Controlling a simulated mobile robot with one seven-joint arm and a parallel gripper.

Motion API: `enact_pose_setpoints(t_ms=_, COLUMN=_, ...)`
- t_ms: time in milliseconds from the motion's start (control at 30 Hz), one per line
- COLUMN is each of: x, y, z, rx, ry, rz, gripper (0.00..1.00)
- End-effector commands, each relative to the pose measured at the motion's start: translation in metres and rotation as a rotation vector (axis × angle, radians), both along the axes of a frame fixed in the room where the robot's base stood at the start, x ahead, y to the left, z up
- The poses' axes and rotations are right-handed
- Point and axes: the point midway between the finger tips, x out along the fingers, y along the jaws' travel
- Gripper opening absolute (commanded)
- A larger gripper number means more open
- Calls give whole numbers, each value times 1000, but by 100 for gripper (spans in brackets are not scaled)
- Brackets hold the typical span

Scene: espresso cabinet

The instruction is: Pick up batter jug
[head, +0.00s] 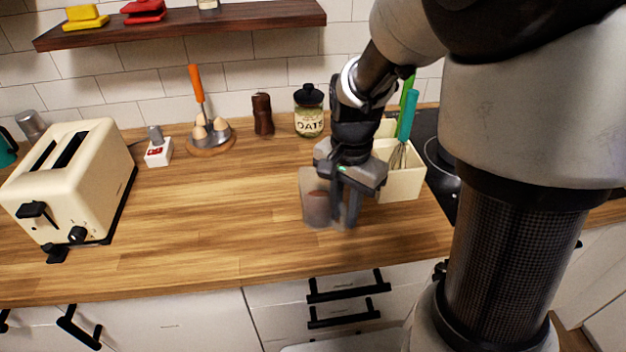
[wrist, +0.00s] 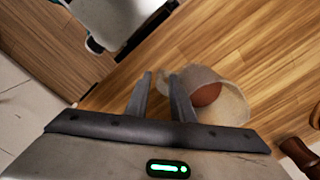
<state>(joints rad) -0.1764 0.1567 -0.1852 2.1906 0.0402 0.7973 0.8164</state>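The batter jug (head: 315,207) appears to be a clear, see-through vessel with something reddish-brown inside. It stands on the wooden counter below my gripper (head: 345,212). In the wrist view the jug (wrist: 228,100) lies to the right of my fingers, its round brown content showing inside. My gripper (wrist: 160,78) points down with its two fingers apart. I cannot tell whether that finger touches the jug. No handle can be made out.
A cream utensil box (head: 403,182) with a whisk stands close behind and right of my gripper. An oats jar (head: 309,117) and pepper mill (head: 263,114) are at the wall. An egg holder (head: 211,137) and toaster (head: 75,182) stand left. The counter's (head: 220,220) middle is clear.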

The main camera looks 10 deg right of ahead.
Motion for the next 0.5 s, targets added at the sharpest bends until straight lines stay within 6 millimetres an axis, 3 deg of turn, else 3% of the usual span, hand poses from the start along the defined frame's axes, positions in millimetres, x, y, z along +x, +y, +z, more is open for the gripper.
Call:
enact_pose_setpoints(t_ms=300, x=-1, y=0, z=-48, rx=-1, ry=2, rz=0, gripper=22)
enact_pose_setpoints(t_ms=500, x=0, y=0, z=-55, rx=0, ry=0, rz=0, gripper=22)
